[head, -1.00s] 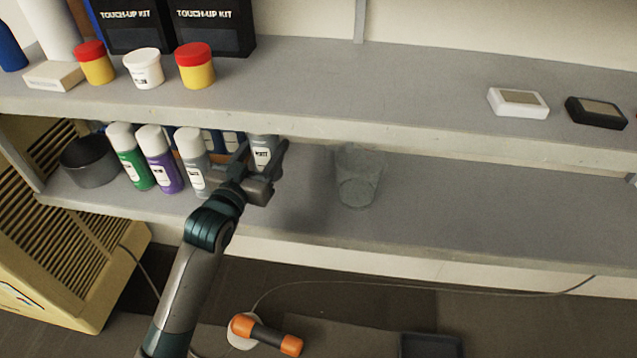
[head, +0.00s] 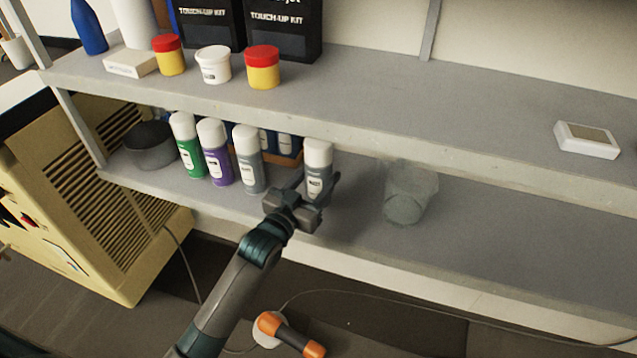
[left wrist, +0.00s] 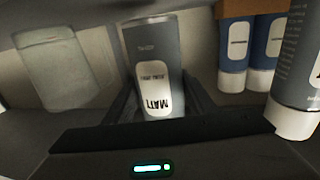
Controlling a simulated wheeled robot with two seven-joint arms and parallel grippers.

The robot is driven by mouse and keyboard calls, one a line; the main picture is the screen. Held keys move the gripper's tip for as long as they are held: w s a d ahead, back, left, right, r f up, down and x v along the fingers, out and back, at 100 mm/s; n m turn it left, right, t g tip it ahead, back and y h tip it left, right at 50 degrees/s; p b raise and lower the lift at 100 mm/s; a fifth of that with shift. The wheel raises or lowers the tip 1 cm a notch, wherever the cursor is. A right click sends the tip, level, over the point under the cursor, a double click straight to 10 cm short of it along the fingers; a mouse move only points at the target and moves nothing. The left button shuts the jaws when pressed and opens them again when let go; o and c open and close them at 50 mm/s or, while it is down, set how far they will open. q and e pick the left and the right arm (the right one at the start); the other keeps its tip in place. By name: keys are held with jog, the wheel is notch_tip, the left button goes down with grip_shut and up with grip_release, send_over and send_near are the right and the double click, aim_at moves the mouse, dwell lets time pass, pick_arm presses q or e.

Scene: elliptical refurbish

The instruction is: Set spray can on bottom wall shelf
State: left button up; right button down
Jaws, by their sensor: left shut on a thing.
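The grey spray can (head: 318,178), with a white cap and white label, stands nearly upright over the bottom wall shelf (head: 500,235), right of the other cans. My left gripper (head: 318,190) is shut around it from the front. In the left wrist view, the can (left wrist: 155,60) sits between the fingers, its "MATT" label upside down. Its base is hidden in the head view by my gripper, so I cannot tell if it touches the shelf. My right gripper is not in view.
A grey can (head: 248,160), purple can (head: 214,155) and green can (head: 187,148) stand to the left. Blue cans (head: 285,143) are behind. A clear glass (head: 408,195) stands to the right, with free shelf beyond. The upper shelf edge (head: 400,165) overhangs.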

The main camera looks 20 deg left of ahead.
pick_arm(q)
notch_tip(320, 180, down, 2)
jog(key=shift+f, duration=0.1)
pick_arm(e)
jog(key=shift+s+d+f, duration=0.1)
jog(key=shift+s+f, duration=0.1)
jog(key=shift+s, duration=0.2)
pick_arm(q)
jog(key=o, duration=1.4)
jog(key=shift+f, duration=0.15)
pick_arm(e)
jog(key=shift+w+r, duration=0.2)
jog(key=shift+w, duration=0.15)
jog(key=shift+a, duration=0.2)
